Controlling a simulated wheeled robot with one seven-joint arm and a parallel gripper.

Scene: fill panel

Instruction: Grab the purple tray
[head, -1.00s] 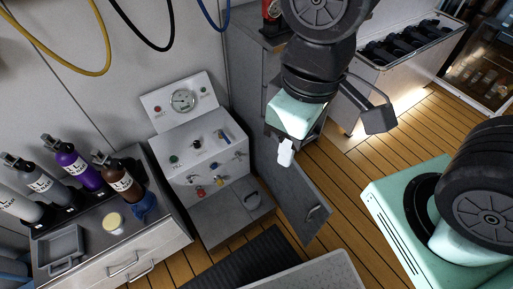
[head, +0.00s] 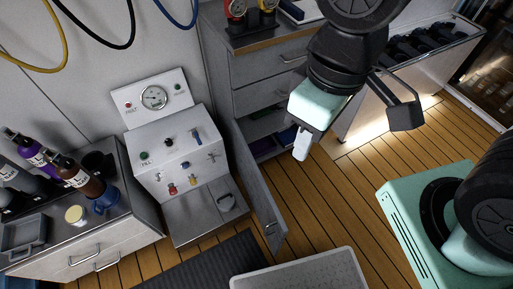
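A purple item (head: 262,146), likely the purple tray, shows as a small sliver inside the open lower compartment of the grey cabinet (head: 250,72). Most of it is hidden by the cabinet door and by my arm. My gripper (head: 302,146) hangs in the air in front of and to the right of this compartment, apart from it. Its white finger end points down. The view does not show whether the fingers are apart, and I see nothing held.
The cabinet door (head: 258,190) stands open toward me, left of my gripper. A fill panel (head: 178,150) stands left of it. A counter with bottles (head: 75,178) is at far left. A pale-topped surface (head: 300,272) is at the bottom.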

